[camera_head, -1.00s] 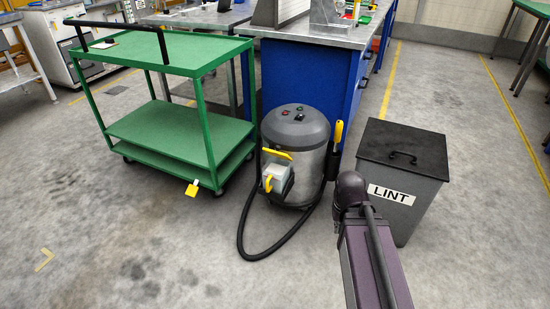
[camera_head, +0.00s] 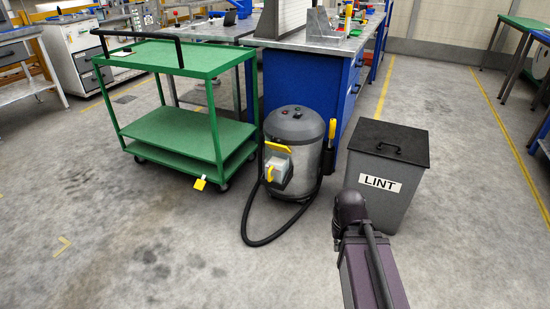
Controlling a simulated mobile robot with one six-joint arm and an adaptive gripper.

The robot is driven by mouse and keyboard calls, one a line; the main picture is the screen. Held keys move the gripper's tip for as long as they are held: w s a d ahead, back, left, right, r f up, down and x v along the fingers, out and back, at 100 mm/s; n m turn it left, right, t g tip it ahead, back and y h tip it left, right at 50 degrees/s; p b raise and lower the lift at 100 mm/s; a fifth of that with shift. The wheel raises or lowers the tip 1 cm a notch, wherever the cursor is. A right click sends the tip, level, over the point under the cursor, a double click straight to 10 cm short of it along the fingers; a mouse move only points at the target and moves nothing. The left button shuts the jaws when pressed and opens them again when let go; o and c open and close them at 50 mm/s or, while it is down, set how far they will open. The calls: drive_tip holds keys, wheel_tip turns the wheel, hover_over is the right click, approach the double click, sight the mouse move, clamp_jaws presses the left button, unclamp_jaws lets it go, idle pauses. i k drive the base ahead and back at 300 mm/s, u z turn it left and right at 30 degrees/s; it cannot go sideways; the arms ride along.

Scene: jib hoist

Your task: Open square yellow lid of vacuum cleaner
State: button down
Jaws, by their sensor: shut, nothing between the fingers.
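The vacuum cleaner (camera_head: 297,128) is a grey upright drum standing on the floor in the middle of the view. On its front a thin, slanted yellow piece (camera_head: 278,147), apparently the lid seen nearly edge-on, sits above a pale box (camera_head: 279,163). A yellow handle (camera_head: 270,172) is at the box's left side. I cannot tell surely how far the lid is open. My arm reaches in from the bottom right, its dark bend right of and nearer than the vacuum. My gripper does not show; the arm hides it or it is out of frame.
A black hose (camera_head: 247,225) loops on the floor left of the vacuum. A grey LINT bin (camera_head: 407,185) stands to its right, a green trolley (camera_head: 190,132) to its left. A blue workbench (camera_head: 305,88) is behind. The floor at front left is clear.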

sight(277, 147)
drive_tip(key=k, duration=0.65)
drive_tip(key=z, duration=0.65)
drive_tip(key=i, duration=2.2)
drive_tip(key=u, duration=0.6)
